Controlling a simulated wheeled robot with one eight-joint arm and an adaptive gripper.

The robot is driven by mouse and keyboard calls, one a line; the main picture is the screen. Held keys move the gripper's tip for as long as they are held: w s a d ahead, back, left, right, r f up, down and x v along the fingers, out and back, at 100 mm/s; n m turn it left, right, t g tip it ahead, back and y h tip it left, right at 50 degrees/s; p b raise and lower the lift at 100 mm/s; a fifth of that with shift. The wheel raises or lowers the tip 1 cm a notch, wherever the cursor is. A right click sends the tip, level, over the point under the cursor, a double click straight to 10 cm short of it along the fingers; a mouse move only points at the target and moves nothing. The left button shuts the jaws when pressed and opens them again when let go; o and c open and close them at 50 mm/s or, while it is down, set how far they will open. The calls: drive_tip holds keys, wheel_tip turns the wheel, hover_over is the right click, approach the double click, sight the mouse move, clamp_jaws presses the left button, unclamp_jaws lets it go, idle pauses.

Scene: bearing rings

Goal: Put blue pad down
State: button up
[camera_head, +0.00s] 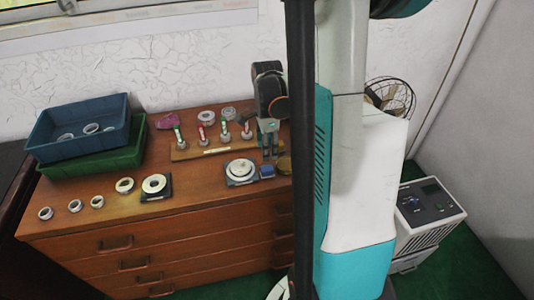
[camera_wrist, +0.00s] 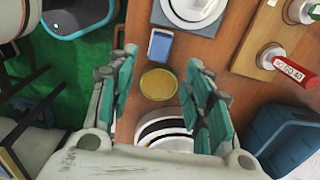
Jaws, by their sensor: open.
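The blue pad (camera_head: 267,171) is a small blue rectangular block on the brown dresser top, just right of a dark square base bearing a white disc (camera_head: 240,170). In the wrist view the blue pad (camera_wrist: 160,46) lies ahead of the jaws, apart from both fingers. My gripper (camera_head: 269,150) hangs just behind the pad in the head view. It also shows in the wrist view (camera_wrist: 162,68), open and empty, its green-padded fingers spread wide. A yellow round disc (camera_wrist: 158,84) lies between the fingers as seen there, with a white-and-black ringed thing (camera_wrist: 166,130) below it.
A wooden board (camera_head: 205,150) with several handled gauges stands left of my gripper. A blue bin (camera_head: 78,125) sits on a green bin (camera_head: 105,160) at the far left. Several metal rings (camera_head: 97,202) lie along the front left. Bare dresser top (camera_head: 205,190) shows between the two square bases.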

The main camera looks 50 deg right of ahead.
drive_tip(key=shift+r, duration=1.2)
